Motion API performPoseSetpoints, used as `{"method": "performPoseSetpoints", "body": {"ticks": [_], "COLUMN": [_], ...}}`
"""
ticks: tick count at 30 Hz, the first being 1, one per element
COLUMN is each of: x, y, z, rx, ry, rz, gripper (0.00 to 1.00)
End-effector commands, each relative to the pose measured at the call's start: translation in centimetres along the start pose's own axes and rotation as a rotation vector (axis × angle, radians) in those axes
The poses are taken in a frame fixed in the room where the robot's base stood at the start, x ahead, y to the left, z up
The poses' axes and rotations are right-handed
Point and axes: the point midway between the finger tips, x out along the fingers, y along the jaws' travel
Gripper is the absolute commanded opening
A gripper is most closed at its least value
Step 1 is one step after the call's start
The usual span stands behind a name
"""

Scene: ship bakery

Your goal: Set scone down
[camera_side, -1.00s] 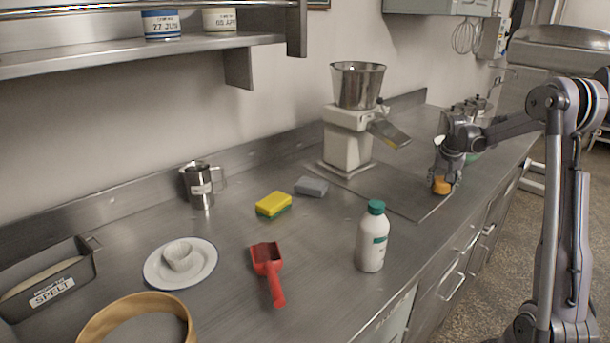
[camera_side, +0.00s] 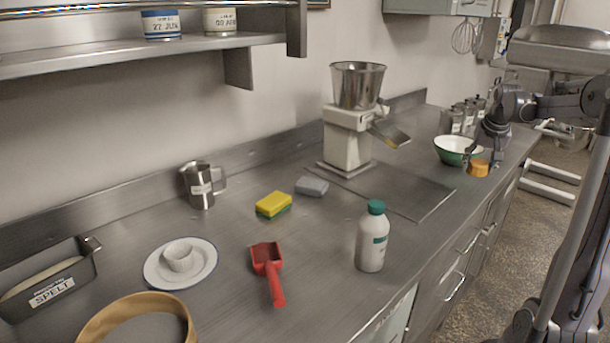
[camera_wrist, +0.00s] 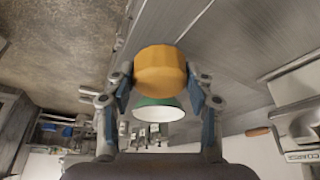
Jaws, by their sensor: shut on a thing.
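The scone is an orange-brown, many-sided lump (camera_side: 478,168) at the right of the worktop, near its front edge, in the side view. In the wrist view the scone (camera_wrist: 160,70) sits between the two fingertips. My gripper (camera_wrist: 160,80) is shut on it; in the side view my gripper (camera_side: 486,158) comes down from the upper right. I cannot tell whether the scone touches the worktop. A green bowl, white inside (camera_side: 452,147), stands just left of and behind the scone. The bowl (camera_wrist: 160,112) also shows beyond the scone in the wrist view.
A mill (camera_side: 348,140) stands on a flat plate left of the bowl. Several canisters (camera_side: 462,115) stand behind the bowl. The worktop between bottle and scone is clear.

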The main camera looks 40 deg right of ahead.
Motion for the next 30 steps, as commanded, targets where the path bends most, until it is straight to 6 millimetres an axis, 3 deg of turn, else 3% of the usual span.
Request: {"method": "performPoseSetpoints", "body": {"ticks": [9,18,24,30], "x": [-2.3,-5.4,-7.2,-8.0], "y": [-13.3,-23.4,-27.1,-28.7], "z": [5.3,13.4,18.2,20.6], "rx": [-0.259,-0.511,-0.637,-0.695], "ry": [-0.001,-0.001,-0.002,-0.002], "rz": [-0.108,-0.213,-0.265,-0.289], "gripper": [0.22,0.22,0.22,0.22]}}
